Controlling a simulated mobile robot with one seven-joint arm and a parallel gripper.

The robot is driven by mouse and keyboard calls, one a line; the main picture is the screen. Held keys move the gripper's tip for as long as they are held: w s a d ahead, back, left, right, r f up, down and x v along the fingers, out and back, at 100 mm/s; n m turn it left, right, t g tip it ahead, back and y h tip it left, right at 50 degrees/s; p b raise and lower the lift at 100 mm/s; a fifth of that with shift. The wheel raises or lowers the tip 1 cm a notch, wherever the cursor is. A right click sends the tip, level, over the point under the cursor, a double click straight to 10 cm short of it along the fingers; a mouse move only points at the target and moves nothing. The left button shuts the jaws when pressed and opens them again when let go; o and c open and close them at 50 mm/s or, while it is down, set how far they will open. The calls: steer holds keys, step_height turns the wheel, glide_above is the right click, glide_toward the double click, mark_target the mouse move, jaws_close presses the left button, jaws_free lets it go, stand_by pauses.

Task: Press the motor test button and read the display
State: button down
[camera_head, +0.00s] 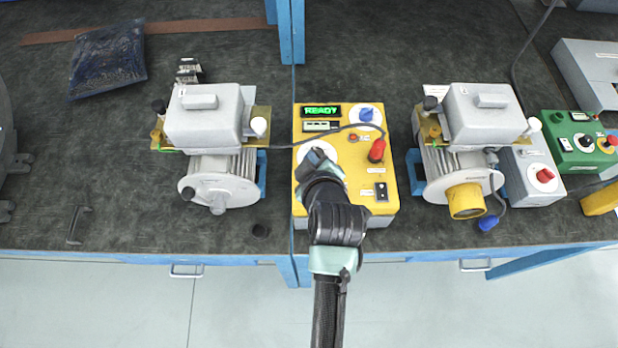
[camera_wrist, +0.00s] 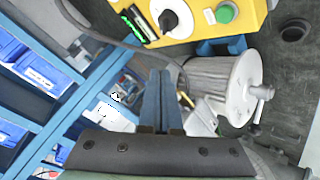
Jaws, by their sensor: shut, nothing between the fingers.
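A yellow test box (camera_head: 377,207) stands in the middle of the bench. Its lit green display (camera_head: 321,111) reads READY. In the wrist view, the box (camera_wrist: 183,32) shows a green button (camera_wrist: 227,12) and a black knob on a white dial (camera_wrist: 175,18). The display (camera_wrist: 137,22) is there too, at an angle I cannot read. My gripper (camera_head: 316,157) is shut and empty, over the left part of the box in the head view. My arm hides the green button there. In the wrist view, my fingers (camera_wrist: 160,76) look apart from the button.
Finned motors with grey terminal boxes stand left (camera_head: 205,128) and right (camera_head: 484,115) of the test box. A cable runs across the box to a red plug (camera_head: 377,150). The bench's front left is mostly clear.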

steer(key=s+n+g+p, duration=0.1)
steer(key=s+p, duration=0.1)
steer(key=shift+s+d+r+p, duration=0.1)
steer(key=shift+s+r+p, duration=0.05)
steer(key=shift+s+p, duration=0.25)
step_height(320, 180, down, 9)
steer(key=b, duration=0.7)
steer(key=shift+r+b, duration=0.1)
steer(key=shift+b, duration=0.3)
stand_by(1.6)
steer(key=shift+f, duration=0.4)
